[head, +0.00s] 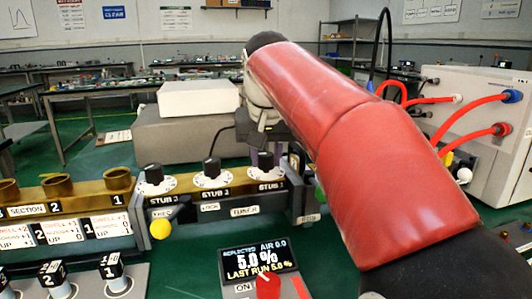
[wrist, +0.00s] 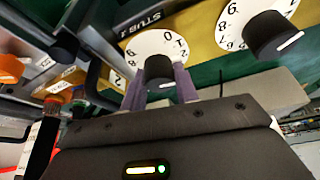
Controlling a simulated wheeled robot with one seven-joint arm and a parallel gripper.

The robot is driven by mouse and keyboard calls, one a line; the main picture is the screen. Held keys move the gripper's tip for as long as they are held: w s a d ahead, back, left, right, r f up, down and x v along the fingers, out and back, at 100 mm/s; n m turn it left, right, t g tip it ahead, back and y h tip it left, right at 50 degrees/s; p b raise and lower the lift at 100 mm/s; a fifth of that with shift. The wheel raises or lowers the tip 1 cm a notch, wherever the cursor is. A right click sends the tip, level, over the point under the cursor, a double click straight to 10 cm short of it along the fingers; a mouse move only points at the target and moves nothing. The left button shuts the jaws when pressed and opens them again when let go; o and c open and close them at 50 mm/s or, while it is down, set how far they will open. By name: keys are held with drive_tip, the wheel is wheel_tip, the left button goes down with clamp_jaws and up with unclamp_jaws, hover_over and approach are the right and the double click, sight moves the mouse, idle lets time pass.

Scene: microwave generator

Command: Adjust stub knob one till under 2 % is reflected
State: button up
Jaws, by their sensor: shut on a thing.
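The stub one knob (wrist: 158,66) is a black knob on a white numbered dial, marked STUB 1 in the wrist view. My gripper (wrist: 157,82) has its two purple fingers shut on this knob, one on each side. In the head view my gripper (head: 266,158) is at the right end of the brass tuner bar (head: 238,190), and my arm and fingers partly hide the knob. The display (head: 259,260) reads REFLECTED 5.0 %, AIR 0.0 and LAST RUN 5.0 %.
The stub two knob (head: 212,167) and stub three knob (head: 153,174) stand to the left on the same bar. A red knob (head: 268,285) marked ON sits below the display.

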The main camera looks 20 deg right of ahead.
drive_tip(key=shift+m+h, duration=0.3)
drive_tip(key=shift+m, duration=0.5)
drive_tip(key=o, duration=1)
drive_tip(key=v, duration=0.7)
drive_tip(key=shift+s+a+r, duration=0.1)
drive_tip(key=shift+r, duration=0.25)
